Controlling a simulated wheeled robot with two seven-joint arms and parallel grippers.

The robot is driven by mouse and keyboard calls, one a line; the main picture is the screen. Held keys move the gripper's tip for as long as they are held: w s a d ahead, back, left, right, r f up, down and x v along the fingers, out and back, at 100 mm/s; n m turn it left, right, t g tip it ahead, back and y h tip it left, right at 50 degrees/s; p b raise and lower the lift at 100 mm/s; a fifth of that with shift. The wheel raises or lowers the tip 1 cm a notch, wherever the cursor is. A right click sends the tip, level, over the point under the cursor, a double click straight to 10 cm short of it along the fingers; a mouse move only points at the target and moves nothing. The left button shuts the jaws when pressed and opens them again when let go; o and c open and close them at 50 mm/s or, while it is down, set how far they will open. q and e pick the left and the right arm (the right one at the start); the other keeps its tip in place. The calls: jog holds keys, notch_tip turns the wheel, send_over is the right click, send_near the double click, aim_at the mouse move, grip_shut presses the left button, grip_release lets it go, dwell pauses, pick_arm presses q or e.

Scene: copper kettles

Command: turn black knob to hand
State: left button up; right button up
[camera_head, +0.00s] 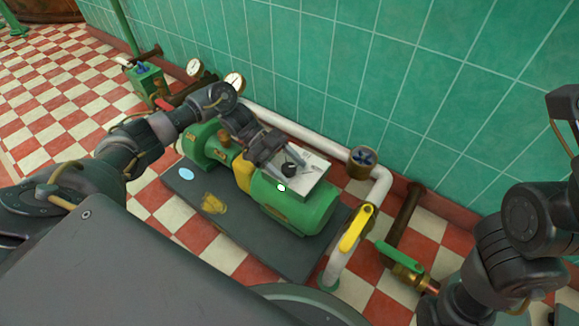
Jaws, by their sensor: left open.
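The black knob (289,170) sits on the pale top plate of a control box (312,176) on the green pump motor (296,208). My left gripper (279,157) is open and reaches over the box from the left, its fingertips close beside the knob. I cannot tell whether they touch it. Part of the plate is hidden behind the gripper. My right arm shows at the right edge, but its gripper is not in view.
A white pipe (300,132) runs along the green tiled wall. A yellow lever (356,228) and a green-handled valve (399,257) stand right of the motor. Gauges (194,67) are at the back left. The dark base plate (225,220) has bare room in front.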

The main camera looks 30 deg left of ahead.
pick_arm(q)
jog(key=p+v, duration=0.1)
jog(key=v, duration=1)
jog(key=shift+s+d, duration=0.1)
dwell(0.4)
